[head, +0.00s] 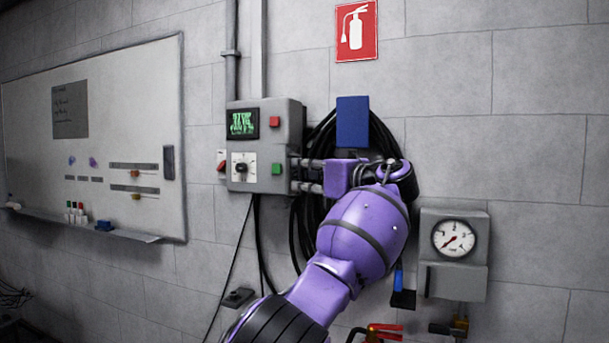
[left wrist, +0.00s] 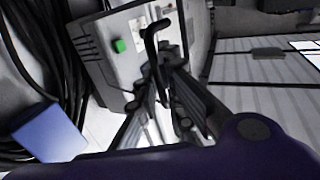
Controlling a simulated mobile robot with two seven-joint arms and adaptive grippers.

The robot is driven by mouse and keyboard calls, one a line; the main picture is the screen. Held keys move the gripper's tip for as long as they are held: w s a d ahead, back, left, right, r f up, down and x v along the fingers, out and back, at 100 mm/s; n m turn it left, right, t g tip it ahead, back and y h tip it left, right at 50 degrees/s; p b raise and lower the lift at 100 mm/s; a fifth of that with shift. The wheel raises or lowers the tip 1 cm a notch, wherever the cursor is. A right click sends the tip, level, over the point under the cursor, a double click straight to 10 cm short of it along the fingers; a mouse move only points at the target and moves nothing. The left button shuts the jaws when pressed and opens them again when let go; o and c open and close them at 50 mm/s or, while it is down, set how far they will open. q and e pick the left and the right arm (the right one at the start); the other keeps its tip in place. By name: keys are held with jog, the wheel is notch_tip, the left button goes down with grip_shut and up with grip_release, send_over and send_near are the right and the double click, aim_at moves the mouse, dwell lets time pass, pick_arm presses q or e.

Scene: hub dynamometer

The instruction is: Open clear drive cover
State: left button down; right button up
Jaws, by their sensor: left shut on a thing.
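The grey control box (head: 265,145) hangs on the wall with a small green screen, a dial, and red and green buttons. It also shows in the left wrist view (left wrist: 105,65). My left gripper (head: 294,175) is at the box's right side, its fingers pointing left. In the left wrist view, its fingers (left wrist: 168,95) are closed around a black bent handle (left wrist: 154,42) in front of a pale panel. I cannot make out a clear cover apart from this, nor whether the handle belongs to one. My right gripper is not in view.
Black cable coils (head: 318,215) and a blue block (head: 352,122) are on the wall behind my left wrist. A gauge box (head: 454,255) is at right. A whiteboard (head: 100,135) fills the left wall. A red extinguisher sign (head: 356,30) is above.

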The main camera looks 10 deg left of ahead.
pick_arm(q)
jog(key=shift+a+r, duration=0.2)
jog(key=shift+r, duration=0.55)
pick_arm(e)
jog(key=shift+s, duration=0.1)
pick_arm(q)
jog(key=c, duration=2.2)
grip_release()
jog(key=shift+o, duration=1.4)
jog(key=shift+w+a+f, duration=0.15)
jog(key=shift+w+a, duration=0.05)
jog(key=shift+w, duration=0.05)
jog(key=shift+w+a+f, duration=0.1)
jog(key=shift+w, duration=0.05)
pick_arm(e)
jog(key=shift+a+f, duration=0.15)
pick_arm(q)
jog(key=shift+d, duration=0.2)
jog(key=v, duration=1.2)
jog(key=shift+f, duration=0.4)
